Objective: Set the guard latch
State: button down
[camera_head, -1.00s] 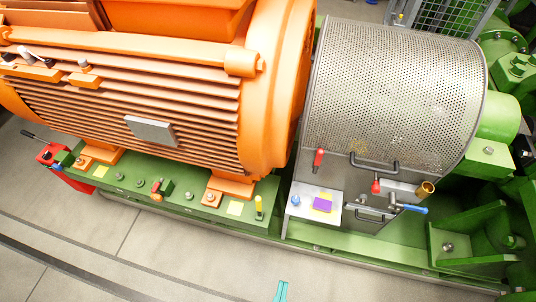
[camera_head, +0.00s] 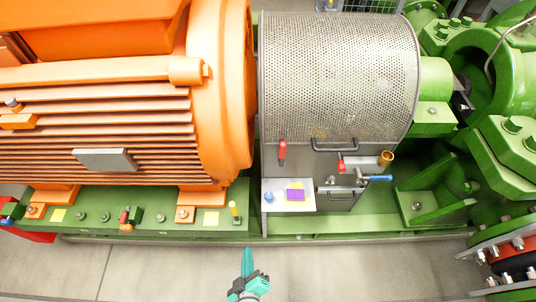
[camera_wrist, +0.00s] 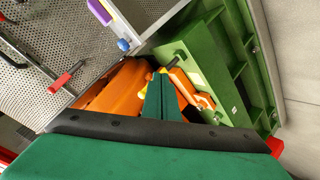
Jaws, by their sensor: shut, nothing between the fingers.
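The perforated grey guard (camera_head: 338,80) covers the coupling between the orange motor and the green machinery. On its front panel are an upright red handle (camera_head: 282,150) at the left and a shorter red handle (camera_head: 341,162) by the grab bar; I cannot tell which is the guard latch. A blue-handled lever (camera_head: 376,178) sits to their right. One red handle also shows in the wrist view (camera_wrist: 66,77). My teal gripper (camera_head: 247,256) is shut and empty, in front of and below the guard, apart from it. Its fingers (camera_wrist: 162,92) point toward the orange and green base in the wrist view.
A light shelf (camera_head: 267,208) below the guard holds a purple block (camera_head: 296,195) and a blue knob (camera_head: 268,197). A brass cup (camera_head: 386,158) juts at the panel's right. A yellow-topped peg (camera_head: 234,210) stands on the green base. The floor in front is clear.

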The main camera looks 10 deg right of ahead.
jog(key=w+d+n+h, duration=0.2)
jog(key=w+h, duration=0.2)
jog(key=w, duration=0.5)
jog(key=m+g+h, duration=0.2)
jog(key=m+h, duration=0.1)
jog(key=h, duration=0.7)
send_near(282, 155)
jog(key=a+r, duration=0.3)
jog(key=a, duration=0.1)
jog(key=x, duration=0.9)
jog(key=shift+d+f, duration=0.15)
jog(key=shift+f, duration=0.05)
jog(key=shift+d+g, duration=0.1)
jog(key=shift+g, duration=0.2)
